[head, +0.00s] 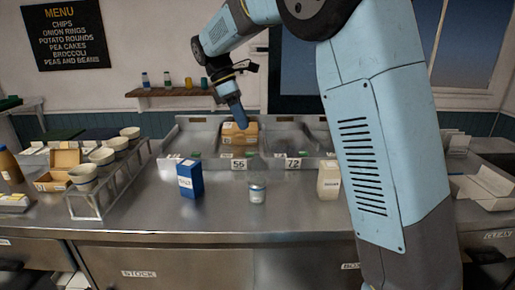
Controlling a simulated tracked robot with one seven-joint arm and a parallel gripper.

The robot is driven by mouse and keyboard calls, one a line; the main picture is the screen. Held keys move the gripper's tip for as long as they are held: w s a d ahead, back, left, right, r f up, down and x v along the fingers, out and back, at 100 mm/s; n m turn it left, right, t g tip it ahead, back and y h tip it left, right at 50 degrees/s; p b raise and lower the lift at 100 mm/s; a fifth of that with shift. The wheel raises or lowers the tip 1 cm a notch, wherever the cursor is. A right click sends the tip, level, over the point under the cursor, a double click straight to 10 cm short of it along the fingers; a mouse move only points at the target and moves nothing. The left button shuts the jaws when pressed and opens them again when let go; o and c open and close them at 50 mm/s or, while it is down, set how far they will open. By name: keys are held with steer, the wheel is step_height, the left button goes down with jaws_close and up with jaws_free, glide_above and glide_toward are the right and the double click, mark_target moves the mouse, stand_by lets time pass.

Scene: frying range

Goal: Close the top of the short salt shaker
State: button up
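A short shaker (257,192) stands upright on the steel counter, near the middle of the head view. It has a pale body with a label and a grey-blue top; whether the top is open or shut is too small to tell. My gripper (238,122) hangs above and behind it to the left, in front of the back shelf area, pointing down. It is well apart from the shaker. Its fingers are too small and dark to show whether they are open or shut.
A blue box (190,179) stands left of the shaker and a cream carton (329,181) right of it. Steel bays (205,140) with a brown box (240,134) lie behind. The counter front is clear.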

mark_target(254, 158)
steer(key=x, duration=0.9)
steer(key=shift+f, duration=0.1)
steer(key=shift+c, duration=0.2)
jaws_close()
